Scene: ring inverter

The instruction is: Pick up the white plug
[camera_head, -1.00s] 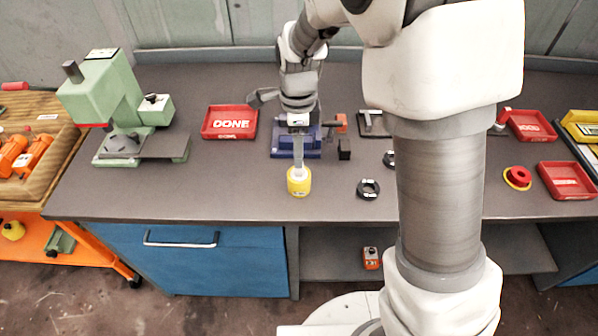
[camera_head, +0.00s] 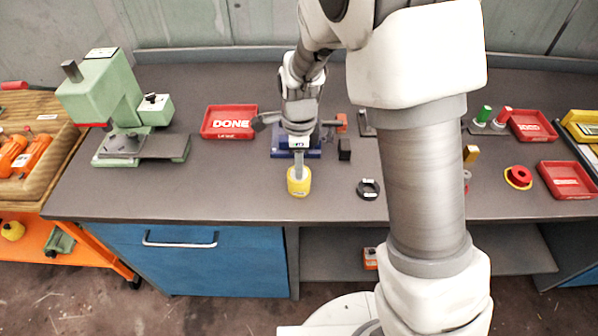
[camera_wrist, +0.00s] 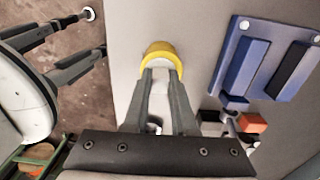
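A yellow ring-shaped cylinder (camera_head: 299,186) stands upright on the bench near the front edge. It also shows in the wrist view (camera_wrist: 160,51) beyond my fingertips. My gripper (camera_head: 299,172) points straight down over it, its fingers at the top of the cylinder. In the wrist view, the two fingers (camera_wrist: 160,76) are apart, with a pale area between their tips. A small white piece (camera_wrist: 156,121) shows lower between the fingers. I cannot tell whether the white piece or the pale area is the plug. Contact at the tips is hidden.
A blue fixture (camera_wrist: 262,58) stands behind my gripper, with a small black block (camera_head: 344,149) beside it. A black ring (camera_head: 368,189) lies to the right. A red DONE tray (camera_head: 230,136) and a green press (camera_head: 100,92) are left. The bench left of the cylinder is clear.

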